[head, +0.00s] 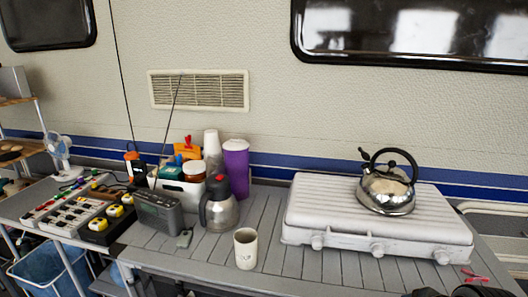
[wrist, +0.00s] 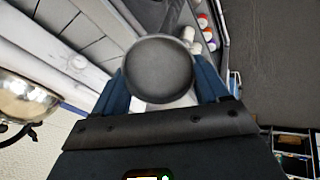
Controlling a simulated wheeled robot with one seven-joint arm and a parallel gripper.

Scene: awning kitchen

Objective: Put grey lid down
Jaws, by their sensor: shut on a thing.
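The grey lid (wrist: 158,68) is a round, dark grey disc in the middle of the wrist view. My gripper (wrist: 160,82) is shut on it, with a blue finger on each side. The lid hides what lies directly behind it. In the head view I cannot make out the lid; dark shapes at the bottom right edge may be part of my arm. A shiny kettle (head: 387,190) with a black handle sits on the white camping stove (head: 330,215). The kettle also shows at the left of the wrist view (wrist: 22,98).
The slatted grey counter (head: 290,262) has bare room in front of the stove. A pale cup (head: 245,248), a steel jug (head: 220,212), a radio (head: 158,212) and a purple tumbler (head: 236,168) stand left of the stove. Small red items (head: 475,273) lie at the right.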

